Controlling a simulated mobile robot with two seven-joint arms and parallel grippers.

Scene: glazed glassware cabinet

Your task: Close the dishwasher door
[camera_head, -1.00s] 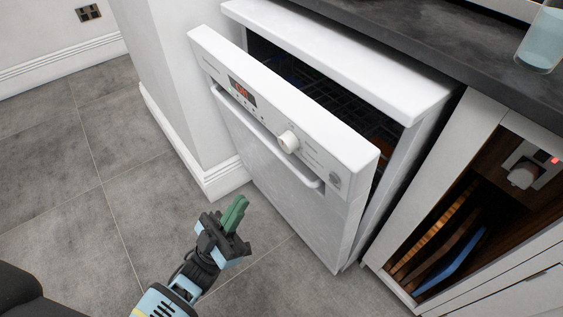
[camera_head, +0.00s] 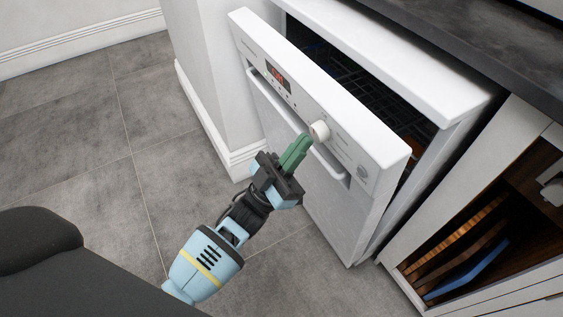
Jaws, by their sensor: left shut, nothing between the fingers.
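The white dishwasher (camera_head: 440,75) stands under the counter. Its door (camera_head: 345,225) is partly open, tilted outward at the top, with a dark gap showing the racks (camera_head: 350,75) inside. The door carries a display (camera_head: 278,75), a round knob (camera_head: 319,130) and a long white handle (camera_head: 283,112). My left gripper (camera_head: 301,142) is shut and empty, with its green fingers together. It is in front of the door, overlapping the handle in the picture just below the knob; I cannot tell whether it touches. My right gripper is not in view.
A dark countertop (camera_head: 450,40) runs above the dishwasher. An open cabinet with wooden boards (camera_head: 457,232) and a blue board (camera_head: 470,268) stands at right. A white wall end (camera_head: 205,80) stands left of the dishwasher. Grey tiled floor (camera_head: 90,145) is clear at left.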

